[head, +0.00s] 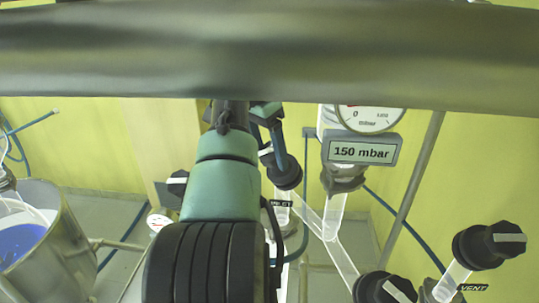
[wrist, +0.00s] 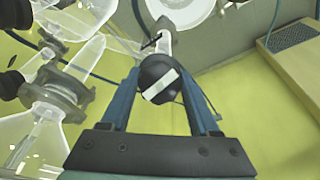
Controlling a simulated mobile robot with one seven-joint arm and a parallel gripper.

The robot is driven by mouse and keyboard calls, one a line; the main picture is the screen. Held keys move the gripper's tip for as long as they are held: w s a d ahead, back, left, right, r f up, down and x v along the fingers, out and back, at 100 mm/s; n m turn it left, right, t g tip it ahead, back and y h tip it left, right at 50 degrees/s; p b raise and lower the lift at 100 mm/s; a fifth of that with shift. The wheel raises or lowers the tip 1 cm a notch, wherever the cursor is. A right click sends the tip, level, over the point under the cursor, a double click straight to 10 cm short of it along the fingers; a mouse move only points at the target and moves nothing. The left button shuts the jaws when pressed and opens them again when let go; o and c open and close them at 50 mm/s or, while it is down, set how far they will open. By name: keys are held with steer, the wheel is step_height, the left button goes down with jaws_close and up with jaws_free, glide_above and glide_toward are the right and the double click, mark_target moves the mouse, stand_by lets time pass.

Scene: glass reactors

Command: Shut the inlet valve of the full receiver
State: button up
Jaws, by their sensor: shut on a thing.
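In the wrist view, a round black valve knob (wrist: 153,72) with a white bar sits between the two blue fingers of my gripper (wrist: 160,88). The white bar runs diagonally. My gripper is shut on this knob. In the head view, my gripper (head: 277,142) reaches down past my arm, and a black knob (head: 287,178) shows at its fingers, on glass tubing. A small label, apparently "VENT" (head: 281,203), shows just below it, partly hidden. I cannot tell which valve this is. The full receiver cannot be made out, as my arm covers much of the middle.
A gauge (head: 370,118) stands above a "150 mbar" sign (head: 361,151). Black knobs stand at lower right (head: 490,245), above a "VENT" label, and at the bottom (head: 385,288). A steel vessel (head: 62,255) with blue liquid is at left. A metal bar (head: 430,55) crosses the top.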

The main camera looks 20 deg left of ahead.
steer(key=m+t+y+b, duration=0.1)
steer(key=m+b, duration=0.1)
steer(key=m, duration=0.2)
steer(key=shift+m, duration=0.4)
stand_by(0.4)
steer(key=o, duration=1.4)
steer(key=v, duration=0.6)
steer(key=p+v, duration=0.1)
steer(key=v, duration=0.6)
steer(key=shift+s+d, duration=0.1)
steer(key=shift+d, duration=0.05)
